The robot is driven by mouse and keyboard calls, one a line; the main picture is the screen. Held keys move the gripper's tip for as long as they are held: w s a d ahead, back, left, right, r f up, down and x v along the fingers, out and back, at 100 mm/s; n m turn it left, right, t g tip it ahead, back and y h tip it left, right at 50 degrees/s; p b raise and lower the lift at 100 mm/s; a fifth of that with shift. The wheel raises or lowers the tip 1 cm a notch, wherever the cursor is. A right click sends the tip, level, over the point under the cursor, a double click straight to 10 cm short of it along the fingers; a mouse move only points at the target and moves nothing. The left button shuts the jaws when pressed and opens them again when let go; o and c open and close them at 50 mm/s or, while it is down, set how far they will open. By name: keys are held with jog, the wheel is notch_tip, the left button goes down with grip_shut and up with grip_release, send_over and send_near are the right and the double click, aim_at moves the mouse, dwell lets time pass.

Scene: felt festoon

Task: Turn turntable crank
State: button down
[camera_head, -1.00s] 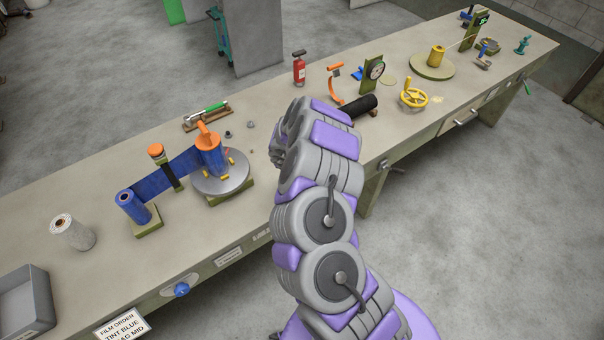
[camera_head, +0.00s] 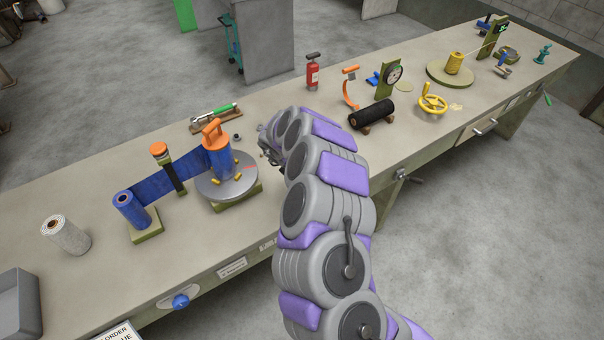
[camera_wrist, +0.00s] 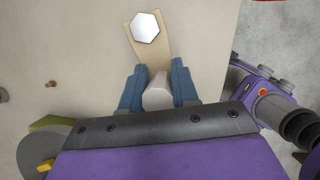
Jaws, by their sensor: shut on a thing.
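The turntable (camera_head: 222,190) is a grey disc on an olive base at mid-left of the bench. It bears a blue film roll (camera_head: 219,163) with an orange handled top (camera_head: 214,134) and small yellow lugs. My gripper (camera_wrist: 158,78) is shut on a pale cylindrical grip (camera_wrist: 157,97). A tan bar (camera_wrist: 149,52) runs from this grip to a white hexagonal piece (camera_wrist: 146,27); together they look like a crank. In the head view my gripper (camera_head: 267,148) is right of the turntable, mostly hidden by my arm. The turntable's edge also shows at lower left in the wrist view (camera_wrist: 38,155).
A blue film web joins a second blue roll (camera_head: 131,210); an orange-topped post (camera_head: 166,165) stands beside it. A blue knob (camera_head: 180,302) sits on the bench front. Right of my arm are a black roll (camera_head: 371,115) and a yellow handwheel (camera_head: 432,102). The bench's near edge is close.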

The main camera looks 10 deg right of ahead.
jog(key=shift+w+d, duration=0.15)
jog(key=shift+d, duration=0.05)
jog(key=c, duration=0.9)
grip_release()
jog(key=shift+w+d, duration=0.1)
jog(key=shift+d, duration=0.1)
jog(key=shift+a, duration=0.15)
jog(key=shift+a+r, duration=0.15)
jog(key=p+v, duration=0.1)
jog(key=v, duration=1.6)
jog(key=shift+d, duration=0.2)
